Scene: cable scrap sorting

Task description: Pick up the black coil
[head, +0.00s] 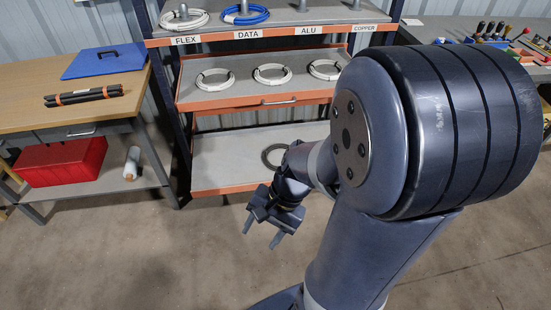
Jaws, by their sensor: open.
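A dark grey-black coil (268,161) lies flat on the lowest shelf (222,170) of the rack. Its right side is hidden behind my arm. My gripper (262,232) is open and empty, with its two fingers pointing down in front of the rack. In the picture it is below the coil and apart from it.
Three white coils lie on the pulled-out middle shelf (240,92). White and blue coils (246,15) hang or lie on the labelled top shelf. A workbench (30,98) stands at left with a red box (60,162) below. Bare floor (130,245) lies in front.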

